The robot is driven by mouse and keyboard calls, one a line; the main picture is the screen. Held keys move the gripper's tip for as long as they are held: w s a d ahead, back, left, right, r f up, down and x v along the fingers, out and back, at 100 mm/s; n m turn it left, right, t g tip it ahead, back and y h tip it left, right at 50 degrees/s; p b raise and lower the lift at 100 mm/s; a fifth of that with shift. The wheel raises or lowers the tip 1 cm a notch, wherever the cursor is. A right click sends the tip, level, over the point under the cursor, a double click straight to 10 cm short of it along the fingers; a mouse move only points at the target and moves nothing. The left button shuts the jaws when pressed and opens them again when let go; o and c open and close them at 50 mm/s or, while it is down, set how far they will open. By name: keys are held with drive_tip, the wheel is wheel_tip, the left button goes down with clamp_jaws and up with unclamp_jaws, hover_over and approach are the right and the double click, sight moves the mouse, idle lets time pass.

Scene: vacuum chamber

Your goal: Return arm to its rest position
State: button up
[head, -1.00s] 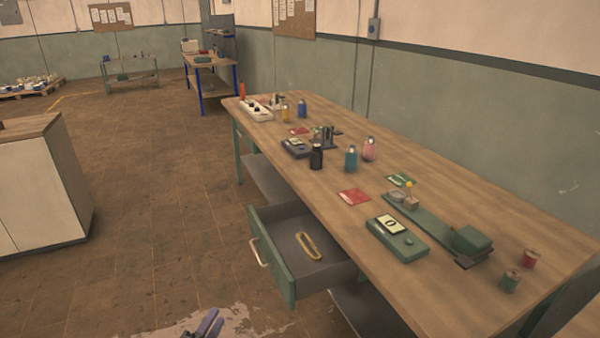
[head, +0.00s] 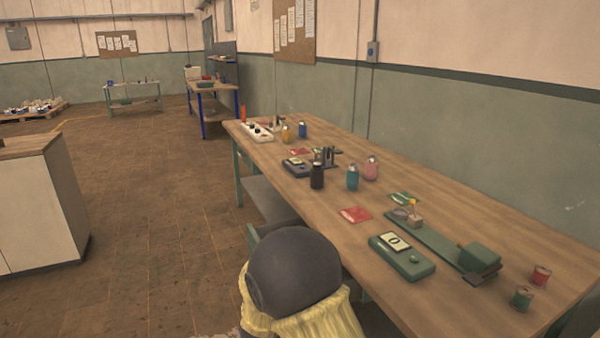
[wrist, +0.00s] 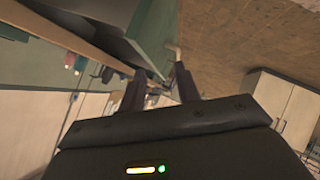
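In the head view, my arm, a dark rounded joint with a yellow cover, is raised in front of the workbench's near side. It hides most of the drawer area below the wooden workbench (head: 440,225). My gripper is out of the head view. In the wrist view my gripper (wrist: 158,88) shows two dark fingers set apart, with nothing seen between them. That view is strongly tilted. Beyond the fingers it shows a green panel (wrist: 152,35) that looks like the drawer front, with a pale handle (wrist: 178,52).
On the workbench are a green device (head: 402,258), a black bottle (head: 317,176), a teal bottle (head: 353,178), a red card (head: 355,215) and spools near the right end. A white cabinet (head: 38,205) stands left. The floor (head: 150,220) between is clear.

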drive_tip(key=s+d+m+g+b, duration=0.4)
drive_tip(key=s+d+m+g, duration=0.45)
drive_tip(key=s+d, duration=1.5)
drive_tip(key=w+p+v, duration=0.2)
drive_tip(key=p+v, duration=1)
drive_tip(key=w+r+p+v, duration=0.1)
drive_tip(key=w+p+v, duration=0.2)
drive_tip(key=p+v, duration=0.9)
drive_tip(key=shift+w+a, duration=0.2)
drive_tip(key=shift+w, duration=0.1)
drive_tip(key=shift+w+r, duration=0.1)
drive_tip(key=shift+w, duration=0.05)
drive_tip(key=shift+a, duration=0.1)
